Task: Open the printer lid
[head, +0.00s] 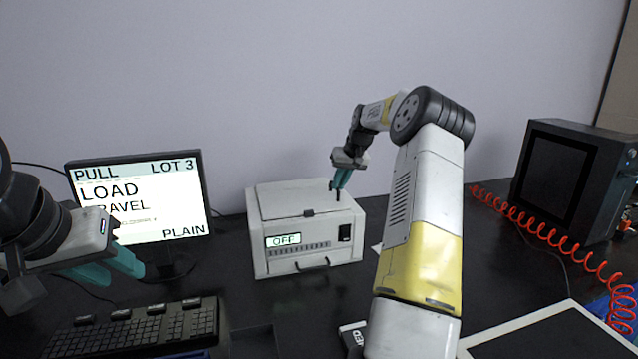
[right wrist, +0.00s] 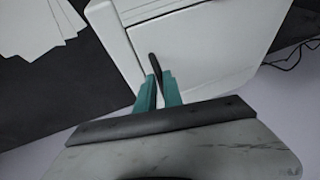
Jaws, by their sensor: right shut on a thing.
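The printer (head: 305,245) is a white box on the dark table, with a small display reading OFF on its front. Its lid (head: 290,199) lies down flat on top and looks closed. My right gripper (head: 338,187) is at the lid's right side. In the right wrist view its teal fingers (right wrist: 158,88) are shut on a thin black handle (right wrist: 155,63) at the lid's edge. The printer's white top (right wrist: 195,40) fills the upper middle of that view. My left gripper (head: 120,265) is at the far left, in front of the monitor and away from the printer; its fingers look apart and empty.
A monitor (head: 140,200) stands left of the printer, with a black keyboard (head: 135,328) in front. A dark machine (head: 570,180) and a coiled red hose (head: 545,233) are at the right. White sheets (right wrist: 38,25) lie beside the printer.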

